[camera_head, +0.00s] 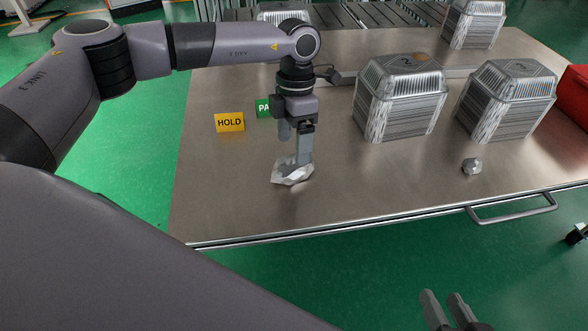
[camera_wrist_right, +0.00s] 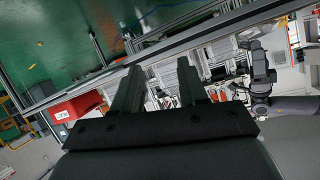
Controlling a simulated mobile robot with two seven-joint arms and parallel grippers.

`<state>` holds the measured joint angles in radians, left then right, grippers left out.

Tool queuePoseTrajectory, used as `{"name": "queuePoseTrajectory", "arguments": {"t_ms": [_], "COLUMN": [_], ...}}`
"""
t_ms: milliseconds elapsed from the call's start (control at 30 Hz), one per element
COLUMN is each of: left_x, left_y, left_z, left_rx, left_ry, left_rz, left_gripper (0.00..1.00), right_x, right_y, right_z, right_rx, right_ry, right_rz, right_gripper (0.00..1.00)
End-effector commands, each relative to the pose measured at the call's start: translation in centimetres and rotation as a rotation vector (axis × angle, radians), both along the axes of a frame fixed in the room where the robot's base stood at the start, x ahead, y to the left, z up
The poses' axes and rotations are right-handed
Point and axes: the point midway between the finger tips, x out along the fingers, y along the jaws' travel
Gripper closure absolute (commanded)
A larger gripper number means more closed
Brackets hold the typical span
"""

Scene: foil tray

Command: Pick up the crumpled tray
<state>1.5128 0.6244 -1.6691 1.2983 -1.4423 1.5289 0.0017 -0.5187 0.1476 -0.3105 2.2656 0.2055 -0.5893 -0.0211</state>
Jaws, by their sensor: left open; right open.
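The crumpled tray (camera_head: 291,175) is a small, pale silver, creased piece of foil on the steel table (camera_head: 225,185), left of the middle. My left gripper (camera_head: 296,160) points straight down over it, its fingertips at the foil. The jaws are open; whether a finger touches the foil I cannot tell. My right gripper (camera_head: 447,308) shows only its two fingers at the lower edge of the head view, apart and empty, in front of the table. Its fingers also show in the right wrist view (camera_wrist_right: 158,92), open with nothing between them.
Stacks of foil trays (camera_head: 402,105) stand at centre right, with another stack (camera_head: 507,105) beside them. A small crumpled foil ball (camera_head: 472,166) lies nearer the front. A red bin (camera_head: 573,98) is far right.

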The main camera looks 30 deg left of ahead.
Motion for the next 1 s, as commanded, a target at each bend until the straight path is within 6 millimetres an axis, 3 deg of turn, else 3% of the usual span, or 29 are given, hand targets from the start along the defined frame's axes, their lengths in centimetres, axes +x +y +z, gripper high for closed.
{"name": "queuePoseTrajectory", "arguments": {"t_ms": [300,567,700,1000], "left_x": [-1.3,-1.3,-1.3,-1.3], "left_y": [-0.2,-0.3,-0.3,-0.3], "left_z": [-4.4,-4.6,-4.6,-4.6], "left_rx": [-0.003,-0.004,-0.004,-0.004], "left_ry": [0.003,0.002,0.002,0.002], "left_rz": [-0.001,0.000,0.000,0.000], "left_gripper": [0.18,0.18,0.59,0.61], "right_x": [0.4,0.4,0.4,0.4], "right_y": [1.3,1.4,1.4,1.4], "right_z": [-0.5,-0.3,-0.3,-0.3], "right_rx": [0.080,0.089,0.089,0.087], "right_ry": [0.002,0.003,0.003,0.004], "right_rz": [0.024,0.027,0.027,0.026], "right_gripper": [0.57,0.57,0.57,0.57]}}
